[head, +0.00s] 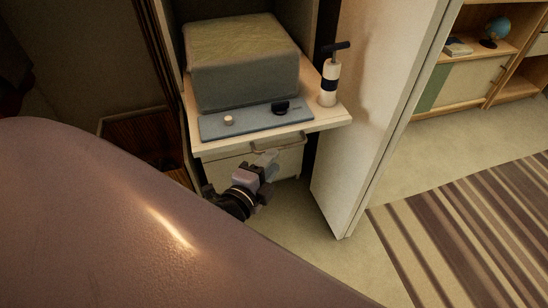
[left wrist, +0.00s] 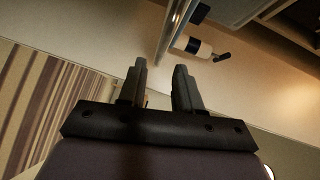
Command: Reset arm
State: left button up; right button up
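My left gripper (head: 266,168) is in the head view, below the front edge of a pulled-out shelf and in front of a pale drawer with a handle. In the left wrist view my left gripper (left wrist: 161,68) has its two dark fingers apart, with nothing between them. My right gripper is not in view. A large smooth mauve surface covers the lower left of the head view and hides much of my left arm.
An open white door (head: 365,110) stands to the right. Farther right are a striped rug (head: 470,230), bare floor and a low cabinet (head: 460,85).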

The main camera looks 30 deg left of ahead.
pick_arm(q)
jog(key=shift+s, duration=0.1)
dwell(0.5)
jog(key=s+d+f+n+g+h, duration=0.4)
jog(key=s+d+f+n+g, duration=0.2)
jog(key=s+f+n, duration=0.55)
notch_tip(320, 180, up, 12)
jog(key=s+a+n+p, duration=0.1)
jog(key=p, duration=1.2)
jog(key=shift+s+f+n+y, duration=0.15)
jog(key=shift+f+n+y, duration=0.1)
jog(key=shift+n+y, duration=0.1)
